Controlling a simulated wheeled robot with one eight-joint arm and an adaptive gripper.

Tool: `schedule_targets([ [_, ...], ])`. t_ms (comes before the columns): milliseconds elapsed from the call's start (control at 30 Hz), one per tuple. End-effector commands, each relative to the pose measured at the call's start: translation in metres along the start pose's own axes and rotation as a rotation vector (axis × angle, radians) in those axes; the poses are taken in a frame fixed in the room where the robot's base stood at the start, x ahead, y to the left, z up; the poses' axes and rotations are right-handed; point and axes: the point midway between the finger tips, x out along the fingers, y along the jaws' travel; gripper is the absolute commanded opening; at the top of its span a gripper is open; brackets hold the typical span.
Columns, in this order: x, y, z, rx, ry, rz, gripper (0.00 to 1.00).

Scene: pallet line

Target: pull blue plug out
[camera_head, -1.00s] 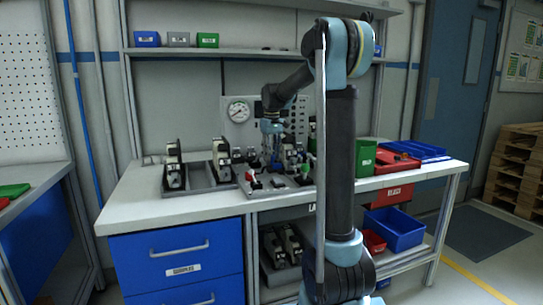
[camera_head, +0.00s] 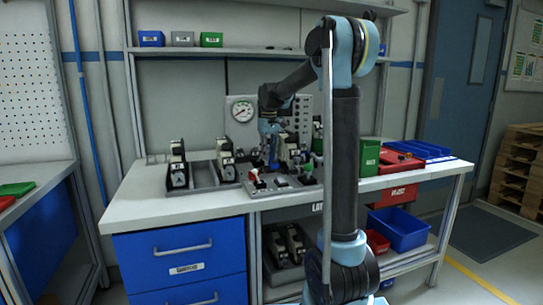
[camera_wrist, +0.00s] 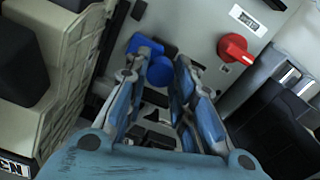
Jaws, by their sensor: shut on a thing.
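The blue plug (camera_wrist: 160,70) shows between my fingers in the wrist view, with a wider blue part just behind it. My gripper (camera_wrist: 163,58) is shut on the plug. In the head view my gripper (camera_head: 272,157) is low over the fixture (camera_head: 285,184) on the bench, in front of the gauge panel. The plug is too small there to make out clearly. My fingers hide part of it, and I cannot tell how deep it sits in its socket.
A red knob (camera_wrist: 235,48) on a grey panel is right of my fingers. A beige block (camera_wrist: 60,75) is close on the left. Black-and-white units (camera_head: 178,165) stand in a grey tray left of the fixture. A green bin (camera_head: 369,158) stands to the right.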

Motion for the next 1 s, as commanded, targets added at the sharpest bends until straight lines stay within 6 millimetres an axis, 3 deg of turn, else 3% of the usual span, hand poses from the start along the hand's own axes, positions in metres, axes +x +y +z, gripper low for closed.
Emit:
schedule_targets([
  [67, 0.0, -0.003, -0.001, -0.003, 0.002, -0.006, 0.0],
  [100, 0.0, -0.003, -0.001, -0.003, 0.002, -0.006, 0.28],
  [133, 0.0, -0.003, -0.001, -0.003, 0.002, -0.006, 0.33],
  [567, -0.01, -0.002, -0.001, -0.002, 0.001, -0.004, 0.33],
  [1000, -0.087, -0.002, -0.002, -0.003, 0.001, -0.005, 0.33],
])
